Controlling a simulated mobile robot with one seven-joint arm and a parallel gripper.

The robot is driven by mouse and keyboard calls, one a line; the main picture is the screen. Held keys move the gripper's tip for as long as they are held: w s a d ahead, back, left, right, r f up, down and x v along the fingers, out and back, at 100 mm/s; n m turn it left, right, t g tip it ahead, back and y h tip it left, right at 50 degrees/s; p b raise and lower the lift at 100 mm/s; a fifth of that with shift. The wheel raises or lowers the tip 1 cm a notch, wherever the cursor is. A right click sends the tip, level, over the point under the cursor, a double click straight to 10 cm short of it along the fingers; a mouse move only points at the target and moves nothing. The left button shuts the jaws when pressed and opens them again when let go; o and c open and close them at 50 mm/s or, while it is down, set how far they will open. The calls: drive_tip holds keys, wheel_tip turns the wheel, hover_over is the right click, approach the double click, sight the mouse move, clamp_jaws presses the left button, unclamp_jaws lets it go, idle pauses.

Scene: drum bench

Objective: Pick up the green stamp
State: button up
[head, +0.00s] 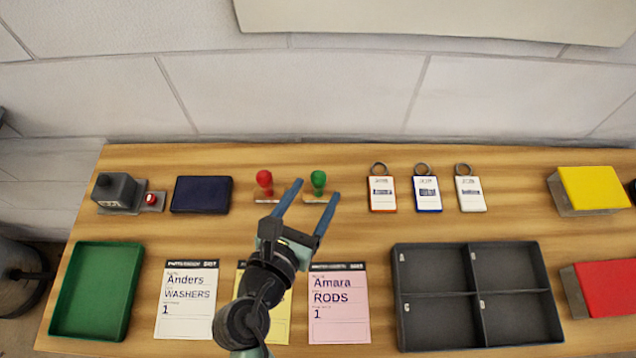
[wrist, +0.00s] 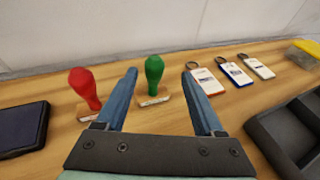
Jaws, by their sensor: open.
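The green stamp (head: 318,184) stands upright on its wooden base at the back of the bench, right of the red stamp (head: 264,182). My gripper (head: 314,189) is open and empty, its two blue fingers pointing toward the green stamp. In the wrist view the green stamp (wrist: 153,72) shows between the fingers of my gripper (wrist: 160,82), beyond or near their tips; I cannot tell whether it is between them in depth. The red stamp (wrist: 84,88) stands just outside the left finger.
A dark ink pad (head: 201,194) lies left of the stamps. Three key tags (head: 382,195) lie to the right. Order cards (head: 338,304), a green tray (head: 96,290) and a dark divided tray (head: 476,293) lie in front. The wall is close behind the bench.

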drive_tip(key=x, duration=0.5)
drive_tip(key=a+x, duration=0.1)
drive_tip(key=x, duration=0.2)
drive_tip(key=shift+w+d+f, duration=0.1)
drive_tip(key=shift+w+f, duration=0.05)
drive_tip(key=shift+f, duration=0.1)
clamp_jaws()
